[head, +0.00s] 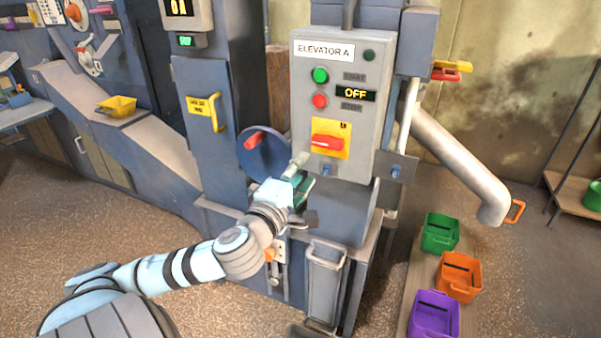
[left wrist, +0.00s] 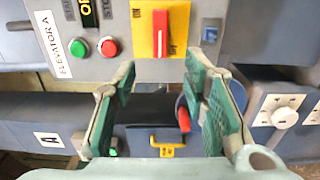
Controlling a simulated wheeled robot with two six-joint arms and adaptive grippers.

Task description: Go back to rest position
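My left arm comes in from the lower left in the head view. Its gripper (head: 298,165) is just below and left of the red rotary switch (head: 327,142) on the grey ELEVATOR A panel (head: 305,105). The display reads OFF (head: 355,94). In the left wrist view, my left gripper (left wrist: 168,82) has its two green-padded fingers spread wide with nothing between them. The red switch handle (left wrist: 160,33) lies beyond the fingertips, apart from them. My right gripper is not in view.
A blue wheel with a red handle (head: 255,140) is left of the panel. A grey pipe (head: 455,160) slopes down at the right. Green (head: 440,233), orange (head: 459,277) and purple (head: 434,315) bins stand on a board below it. The floor at lower left is clear.

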